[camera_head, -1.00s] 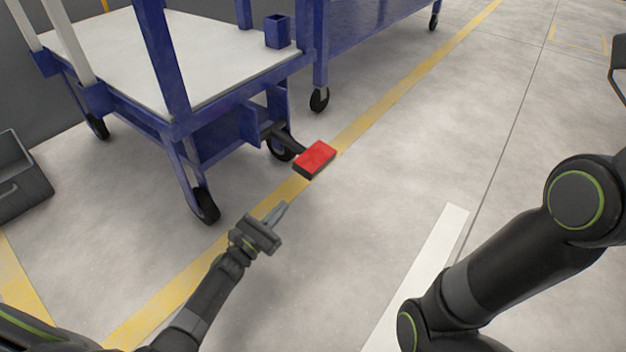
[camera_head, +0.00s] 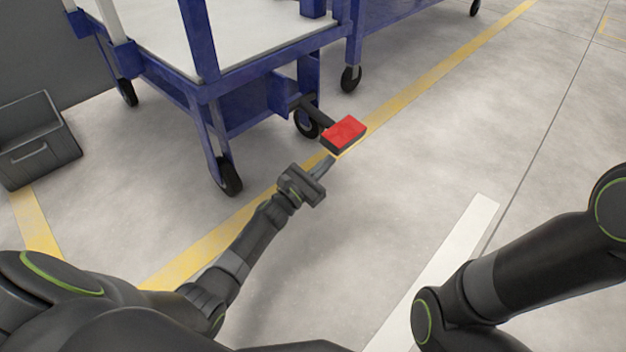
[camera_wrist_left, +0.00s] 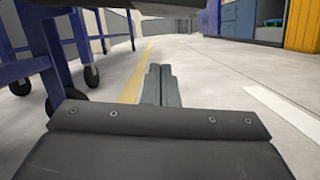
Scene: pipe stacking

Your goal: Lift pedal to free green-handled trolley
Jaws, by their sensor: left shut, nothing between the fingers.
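The red pedal (camera_head: 344,131) sits on a black lever at the near corner of the blue trolley (camera_head: 262,70), just above the floor. No green handle is in view. My left gripper (camera_head: 326,165) is shut and empty, with its fingertips close to the pedal's near lower edge. I cannot tell whether they touch it or are under it. The shut fingers also show in the left wrist view (camera_wrist_left: 161,78), pointing forward low over the floor. A dark shape crosses the top of that view; I cannot tell if it is the pedal's underside. My right gripper is out of view.
The trolley's black caster (camera_head: 229,177) stands left of my left gripper. Another blue cart (camera_head: 385,22) stands behind. A grey bin (camera_head: 38,140) is at the far left. A yellow floor line (camera_head: 425,78) runs past the pedal. Floor to the right is clear.

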